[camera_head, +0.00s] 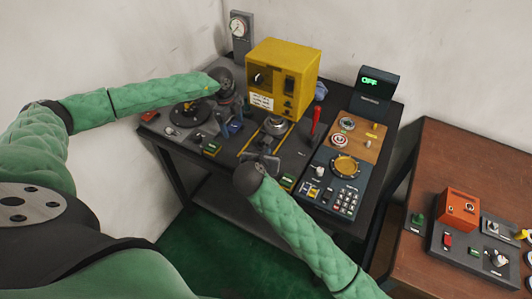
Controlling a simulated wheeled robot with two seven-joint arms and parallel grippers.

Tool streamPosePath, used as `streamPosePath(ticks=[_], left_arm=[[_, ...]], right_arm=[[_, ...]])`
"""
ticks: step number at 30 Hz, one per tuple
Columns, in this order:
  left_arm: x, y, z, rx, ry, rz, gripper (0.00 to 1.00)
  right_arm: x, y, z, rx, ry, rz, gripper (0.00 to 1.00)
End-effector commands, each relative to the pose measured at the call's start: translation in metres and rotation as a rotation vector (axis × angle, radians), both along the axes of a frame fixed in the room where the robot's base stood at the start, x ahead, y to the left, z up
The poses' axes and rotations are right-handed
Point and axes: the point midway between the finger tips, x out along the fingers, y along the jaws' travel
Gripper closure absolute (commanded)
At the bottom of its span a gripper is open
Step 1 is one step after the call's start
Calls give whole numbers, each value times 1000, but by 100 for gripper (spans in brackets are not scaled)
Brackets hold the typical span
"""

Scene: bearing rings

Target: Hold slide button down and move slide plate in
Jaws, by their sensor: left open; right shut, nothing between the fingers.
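On the dark table, a slide plate (275,126) carrying a round metal part sits between yellow rails, in front of the yellow machine (283,80). Small boxes with green tops stand at the table's front edge, one to the left (211,149) and one to the right (287,181); I cannot tell which is the slide button. My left gripper (230,127) is open and points down, left of the slide plate and above the left green-topped box. My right gripper (265,160) is shut and empty at the front edge, in front of the slide plate and close to the right box.
A red lever (315,122) stands right of the slide. A control panel (333,180) with a keypad and a yellow dial fills the table's right side. A display (373,88) reads OFF. A gauge (240,28) stands behind. A brown table (445,175) holds an orange box (457,208).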

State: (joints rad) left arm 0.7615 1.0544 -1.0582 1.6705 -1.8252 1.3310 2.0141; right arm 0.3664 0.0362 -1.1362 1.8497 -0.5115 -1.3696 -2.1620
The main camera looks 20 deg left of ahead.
Motion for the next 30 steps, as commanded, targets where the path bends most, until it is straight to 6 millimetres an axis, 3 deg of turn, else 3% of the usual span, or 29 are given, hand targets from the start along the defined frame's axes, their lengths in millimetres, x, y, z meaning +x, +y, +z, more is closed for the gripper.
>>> streamPosePath(ticks=[5, 18, 30], left_arm=[[1, 3, 11, 0, -3, 0, 20], [1, 12, 70, 0, -1, 0, 20], [1, 12, 76, 0, 0, 0, 20]], right_arm=[[0, 0, -8, 0, 0, 0, 100], [0, 0, -29, 0, 0, 0, 100], [0, 0, -29, 0, 0, 0, 100]])
